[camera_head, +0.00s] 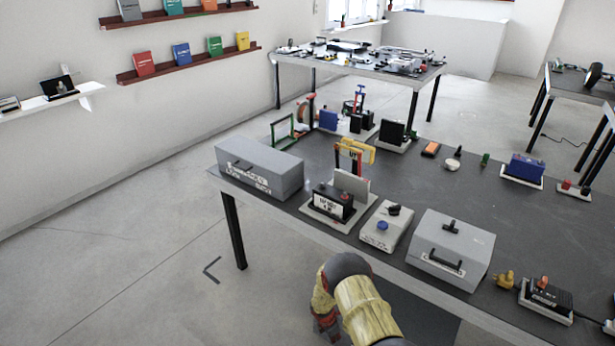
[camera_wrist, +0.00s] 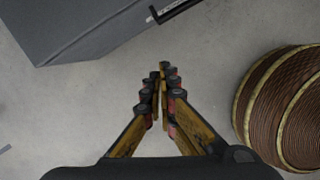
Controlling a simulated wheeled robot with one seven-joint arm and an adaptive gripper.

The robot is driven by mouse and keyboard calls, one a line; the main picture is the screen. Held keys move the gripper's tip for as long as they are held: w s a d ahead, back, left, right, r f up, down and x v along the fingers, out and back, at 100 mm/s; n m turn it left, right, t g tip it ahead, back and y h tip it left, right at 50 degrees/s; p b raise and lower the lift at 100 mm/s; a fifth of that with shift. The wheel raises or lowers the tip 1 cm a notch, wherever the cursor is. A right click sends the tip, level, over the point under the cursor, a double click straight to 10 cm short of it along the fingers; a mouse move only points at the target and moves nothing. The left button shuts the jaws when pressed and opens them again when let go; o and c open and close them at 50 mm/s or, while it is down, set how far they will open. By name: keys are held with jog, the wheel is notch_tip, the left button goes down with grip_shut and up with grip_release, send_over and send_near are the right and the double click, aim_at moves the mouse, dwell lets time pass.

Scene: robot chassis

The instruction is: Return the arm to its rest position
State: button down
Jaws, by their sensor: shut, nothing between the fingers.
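My arm shows at the bottom of the head view, in front of the near edge of the table (camera_head: 400,265). My gripper hangs low over the floor (camera_head: 322,325), partly hidden by my arm in that view. In the wrist view my gripper (camera_wrist: 160,85) points at bare floor. Its two fingers meet at the tips, and nothing shows between them.
A grey box (camera_head: 258,166) and another grey box with a black handle (camera_head: 450,249) stand near the table edge. A white box with a blue knob (camera_head: 386,227) is between them. A grey slab (camera_wrist: 75,25) and a brown ribbed round object (camera_wrist: 285,110) flank my gripper.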

jog(key=s+d+r+m+g, duration=0.15)
jog(key=s+r+m, duration=0.4)
jog(key=r, duration=0.85)
jog(key=s+d+r+m, duration=0.2)
jog(key=s+r+m, duration=0.35)
jog(key=r, duration=0.75)
jog(key=s+d+r+m+g, duration=0.1)
jog(key=s+r+m, duration=0.45)
jog(key=r, duration=0.85)
jog(key=s+d+r+m+t+y, duration=0.1)
jog(key=s+r+m+t, duration=0.1)
jog(key=s+r, duration=0.3)
jog(key=s+d+r+m+t+y, duration=0.1)
jog(key=s+r, duration=0.5)
jog(key=r, duration=0.8)
jog(key=s+d+r+m+t, duration=0.1)
jog(key=s+r+m+t, duration=0.3)
jog(key=r, duration=0.6)
jog(key=shift+s+d+y, duration=0.2)
jog(key=shift+s+y, duration=0.2)
jog(key=shift+s, duration=0.55)
jog(key=shift+r+t, duration=0.1)
jog(key=shift+t, duration=0.15)
